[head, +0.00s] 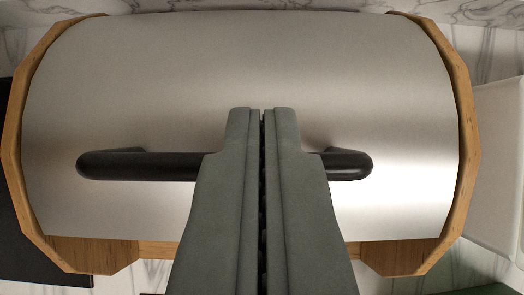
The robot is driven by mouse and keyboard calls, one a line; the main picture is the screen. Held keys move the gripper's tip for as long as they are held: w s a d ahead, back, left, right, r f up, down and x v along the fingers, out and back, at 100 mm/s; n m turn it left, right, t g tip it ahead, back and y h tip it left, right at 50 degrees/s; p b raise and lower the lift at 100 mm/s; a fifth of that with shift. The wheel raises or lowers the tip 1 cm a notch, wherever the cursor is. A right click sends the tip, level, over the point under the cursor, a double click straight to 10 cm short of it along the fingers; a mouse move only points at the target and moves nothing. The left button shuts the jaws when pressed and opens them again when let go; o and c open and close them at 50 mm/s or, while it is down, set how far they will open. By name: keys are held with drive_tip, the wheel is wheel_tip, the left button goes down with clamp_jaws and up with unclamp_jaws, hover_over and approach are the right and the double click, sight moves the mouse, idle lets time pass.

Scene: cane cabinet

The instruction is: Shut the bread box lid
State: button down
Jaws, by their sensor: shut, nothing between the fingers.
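The bread box has wooden sides (462,120) and a curved brushed-metal lid (150,80) with a black bar handle (140,166) across its lower part. The lid's lower edge lies close above the wooden front strip (165,250) of the box, and no dark opening shows there. My gripper (263,112) is shut and empty, with its two grey-green fingers side by side. It lies over the middle of the handle and hides that part. I cannot tell whether the fingers touch the handle or the lid.
A white box-like object (500,160) stands close at the right of the bread box. A dark flat object (35,245) lies at the left. White marble with grey veins (470,25) shows behind, and a little marble shows in front.

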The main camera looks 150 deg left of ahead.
drive_tip(key=shift+s+a+t, duration=0.3)
drive_tip(key=shift+s+a, duration=0.2)
drive_tip(key=shift+s, duration=0.2)
drive_tip(key=s+a+f+t+h, duration=0.2)
drive_tip(key=s+a+f, duration=0.2)
drive_tip(key=s+a, duration=0.2)
drive_tip(key=shift+s+t, duration=0.3)
drive_tip(key=shift+s, duration=1.1)
drive_tip(key=shift+r, duration=0.1)
